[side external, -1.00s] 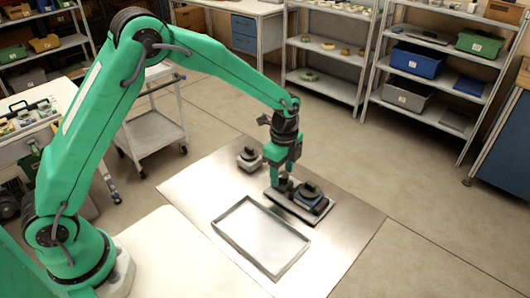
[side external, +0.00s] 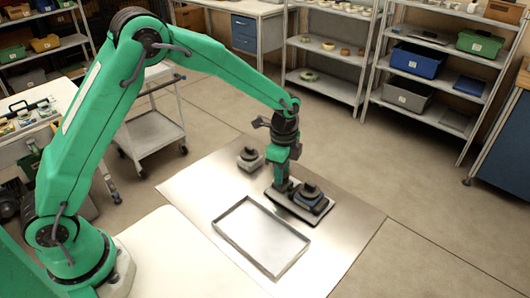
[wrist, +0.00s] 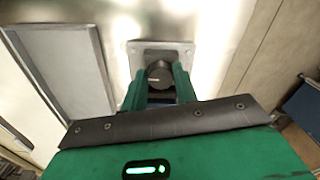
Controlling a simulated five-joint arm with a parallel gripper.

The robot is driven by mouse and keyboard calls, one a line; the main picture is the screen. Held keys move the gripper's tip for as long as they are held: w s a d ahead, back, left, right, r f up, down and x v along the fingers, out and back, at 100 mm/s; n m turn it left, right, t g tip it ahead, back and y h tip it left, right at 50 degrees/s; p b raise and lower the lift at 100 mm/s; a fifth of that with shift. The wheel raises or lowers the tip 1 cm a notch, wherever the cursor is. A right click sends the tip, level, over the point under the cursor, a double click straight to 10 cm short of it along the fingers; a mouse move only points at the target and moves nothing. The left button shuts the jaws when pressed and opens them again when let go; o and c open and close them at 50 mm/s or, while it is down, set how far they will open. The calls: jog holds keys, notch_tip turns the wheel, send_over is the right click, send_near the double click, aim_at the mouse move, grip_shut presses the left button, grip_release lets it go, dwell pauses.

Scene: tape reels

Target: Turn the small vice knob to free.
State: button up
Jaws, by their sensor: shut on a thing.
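A small vice (side external: 310,197) with a dark, bluish body sits on a flat base plate (side external: 306,217) on the metal sheet. My gripper (side external: 283,186) points down at the left end of this plate. In the wrist view, the round dark knob (wrist: 160,76) lies between my gripper's two green fingers (wrist: 159,82), which are shut on it. A short pale mark shows on the knob's face. The pale end of the plate (wrist: 160,47) shows beyond the knob. In the side view, the fingers hide most of the knob.
A shallow, empty metal tray (side external: 260,237) lies in front of the vice. A second small dark-topped unit (side external: 249,158) stands behind and left of my gripper. Shelves (side external: 420,75) and a grey cart (side external: 152,133) stand farther back. The sheet's right side is clear.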

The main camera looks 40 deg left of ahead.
jog(key=n, duration=0.9)
jog(key=shift+s+d, duration=0.1)
jog(key=n, duration=0.4)
jog(key=shift+d+r+n, duration=0.1)
jog(key=shift+n, duration=2)
jog(key=o, duration=1)
